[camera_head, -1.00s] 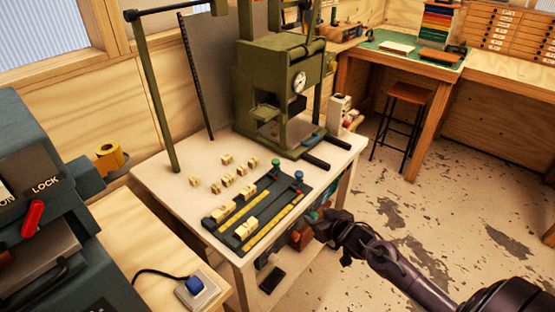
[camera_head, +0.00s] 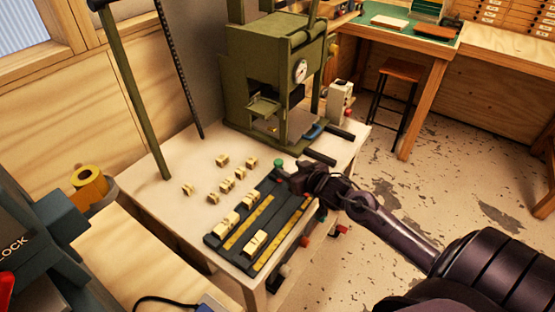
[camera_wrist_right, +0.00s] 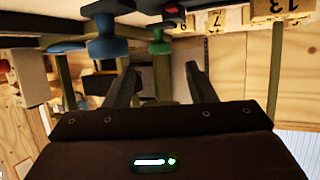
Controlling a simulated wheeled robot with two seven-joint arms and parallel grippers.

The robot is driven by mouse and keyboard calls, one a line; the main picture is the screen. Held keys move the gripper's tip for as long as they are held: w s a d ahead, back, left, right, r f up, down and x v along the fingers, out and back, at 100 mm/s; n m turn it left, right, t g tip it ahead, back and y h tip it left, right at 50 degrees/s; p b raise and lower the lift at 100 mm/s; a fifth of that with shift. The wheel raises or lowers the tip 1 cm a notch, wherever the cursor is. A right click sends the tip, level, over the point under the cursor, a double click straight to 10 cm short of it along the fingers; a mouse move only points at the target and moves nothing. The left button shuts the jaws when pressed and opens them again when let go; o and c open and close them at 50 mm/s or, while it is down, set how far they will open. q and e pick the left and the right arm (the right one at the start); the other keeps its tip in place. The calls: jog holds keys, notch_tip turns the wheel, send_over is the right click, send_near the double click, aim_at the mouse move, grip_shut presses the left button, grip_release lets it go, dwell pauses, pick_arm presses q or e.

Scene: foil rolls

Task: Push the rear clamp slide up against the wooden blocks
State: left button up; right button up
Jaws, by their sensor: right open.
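The dark clamp bed (camera_head: 213,240) with yellow strips lies on the pale bench, with wooden blocks (camera_head: 254,242) in its channels at the near end. A green knob (camera_head: 280,168) stands at the far end of the left channel. It also shows in the right wrist view (camera_wrist_right: 158,42), beside a blue knob (camera_wrist_right: 103,35). The blue knob is hidden behind my right gripper in the head view. My right gripper (camera_head: 308,176) is open and empty over the bed's far end, close to the green knob. Contact cannot be told. My left gripper is out of view.
Several loose wooden blocks (camera_head: 227,186) lie on the bench left of the bed. A green press (camera_head: 268,75) stands behind, with dark bars jutting toward the bed. A yellow tape roll (camera_head: 89,182) is at the left. The floor on the right is open.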

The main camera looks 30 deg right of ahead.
aim_at(279, 163)
jog(key=shift+w, duration=0.55)
jog(key=x, duration=0.4)
jog(key=shift+w+f, duration=0.4)
jog(key=shift+w, duration=0.2)
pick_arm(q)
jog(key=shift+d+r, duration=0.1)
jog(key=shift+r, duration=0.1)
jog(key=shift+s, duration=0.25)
pick_arm(e)
jog(key=shift+a, duration=0.1)
grip_shut()
